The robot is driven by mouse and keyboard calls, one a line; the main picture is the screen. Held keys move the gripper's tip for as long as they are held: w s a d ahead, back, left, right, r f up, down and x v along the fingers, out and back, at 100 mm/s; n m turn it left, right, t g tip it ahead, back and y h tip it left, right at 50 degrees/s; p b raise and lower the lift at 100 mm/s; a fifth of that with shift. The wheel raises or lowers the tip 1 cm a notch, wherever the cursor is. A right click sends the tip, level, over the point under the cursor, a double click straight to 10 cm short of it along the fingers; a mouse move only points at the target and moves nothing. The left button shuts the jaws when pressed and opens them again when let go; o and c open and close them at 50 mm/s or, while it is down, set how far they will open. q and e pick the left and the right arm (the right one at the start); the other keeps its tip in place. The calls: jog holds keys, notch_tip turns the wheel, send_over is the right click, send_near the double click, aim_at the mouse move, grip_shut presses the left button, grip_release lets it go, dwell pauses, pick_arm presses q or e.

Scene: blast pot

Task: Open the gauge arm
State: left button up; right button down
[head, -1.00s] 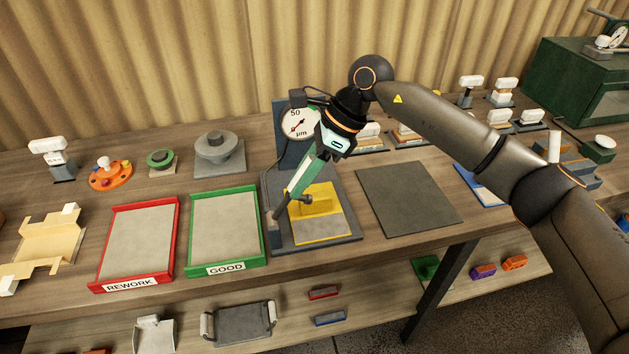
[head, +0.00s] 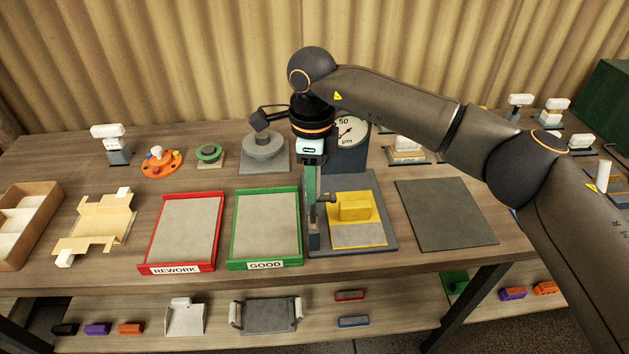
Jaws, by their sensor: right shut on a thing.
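The gauge (head: 350,133) has a round white dial marked 50 µm on a dark upright, behind a grey base (head: 384,240). A yellow block (head: 355,207) sits on a yellow-edged plate (head: 358,235) on that base. My right gripper (head: 312,204) points down at the base's left edge, left of the block. It is shut on a dark part there, which seems to be the gauge arm; the fingers hide much of it. A short dark knob (head: 328,198) sticks out to the right beside the fingertips. My left gripper is not in view.
A green GOOD tray (head: 265,265) is close left of the base, with a red REWORK tray (head: 176,268) beyond it. A dark mat (head: 446,214) lies right of the base, bare. A grey round fixture (head: 263,150) stands behind the green tray.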

dwell(0.3)
jog(key=c, duration=0.9)
grip_release()
jog(key=shift+r, duration=0.1)
notch_tip(320, 180, up, 12)
jog(key=shift+r+b, duration=0.15)
jog(key=shift+b, duration=0.35)
